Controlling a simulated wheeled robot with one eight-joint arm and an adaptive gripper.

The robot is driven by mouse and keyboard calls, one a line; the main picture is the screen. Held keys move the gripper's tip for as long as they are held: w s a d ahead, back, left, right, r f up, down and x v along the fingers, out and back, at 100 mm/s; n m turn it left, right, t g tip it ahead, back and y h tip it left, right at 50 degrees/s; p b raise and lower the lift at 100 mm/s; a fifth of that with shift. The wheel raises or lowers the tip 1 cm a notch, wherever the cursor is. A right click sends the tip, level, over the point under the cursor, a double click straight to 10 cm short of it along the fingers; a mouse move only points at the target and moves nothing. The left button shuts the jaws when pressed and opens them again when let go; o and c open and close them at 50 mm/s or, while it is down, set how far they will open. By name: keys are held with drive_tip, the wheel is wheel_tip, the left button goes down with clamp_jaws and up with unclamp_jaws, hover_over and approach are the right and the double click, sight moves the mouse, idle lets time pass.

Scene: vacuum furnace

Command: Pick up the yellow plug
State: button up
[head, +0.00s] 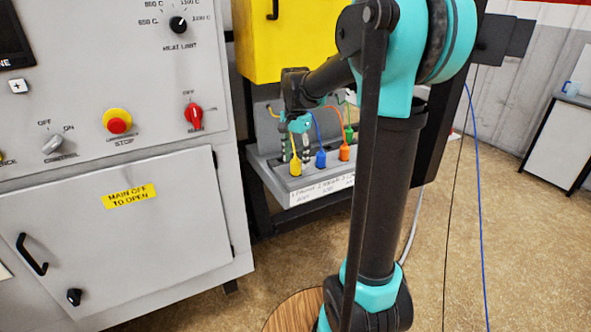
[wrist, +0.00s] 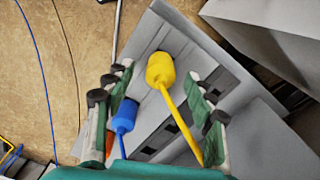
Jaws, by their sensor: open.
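The yellow plug (head: 295,167) stands on the grey ledge of the panel, at the left end of a row of coloured plugs. In the wrist view the yellow plug (wrist: 160,70) shows with its yellow cable running down toward the right finger. My gripper (head: 295,156) is open and empty, pointing down, with its fingers on either side of the yellow plug in the head view.
The blue plug (head: 320,159) is close beside the yellow one, and also shows near the left finger in the wrist view (wrist: 124,116). The orange plug (head: 344,152) and green plug (head: 349,134) follow to the right. A yellow box (head: 290,40) hangs above. A grey cabinet (head: 120,230) stands left.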

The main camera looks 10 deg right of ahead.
sight(296, 170)
drive_tip(key=shift+f, duration=1.7)
drive_tip(key=c, duration=1.2)
drive_tip(key=shift+r, duration=0.15)
drive_tip(key=shift+c, duration=0.2)
